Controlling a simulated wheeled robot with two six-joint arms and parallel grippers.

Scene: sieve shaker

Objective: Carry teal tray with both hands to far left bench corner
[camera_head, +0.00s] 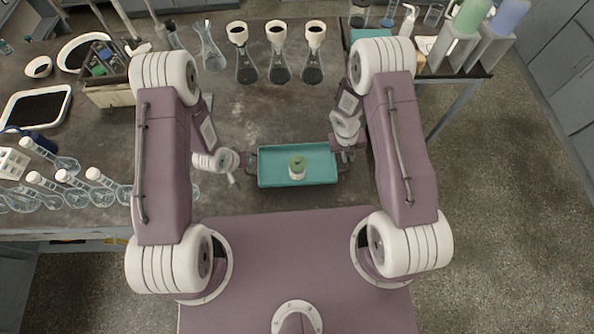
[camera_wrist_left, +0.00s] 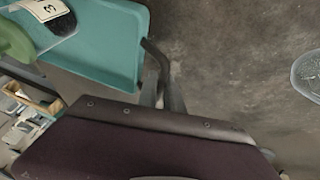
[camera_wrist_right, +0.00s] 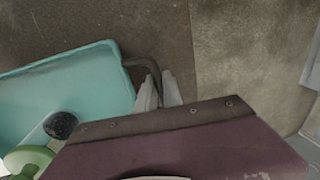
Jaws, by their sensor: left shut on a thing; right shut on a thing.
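The teal tray (camera_head: 272,177) is near the front edge of the bench, between my two arms in the head view. It has a dark handle at each short end. A small jar with a green lid (camera_head: 297,166) stands in the tray. My left gripper (camera_head: 247,160) is shut on the left handle; the tray also shows in the left wrist view (camera_wrist_left: 110,45). My right gripper (camera_head: 344,157) is shut on the right handle, and the tray shows in the right wrist view (camera_wrist_right: 85,80). I cannot tell whether the tray touches the bench.
Several flasks with white caps (camera_head: 75,187) fill the left front. A wooden crate (camera_head: 108,95) and a white-rimmed tray (camera_head: 38,106) are at the left. The bench ends right of my right gripper.

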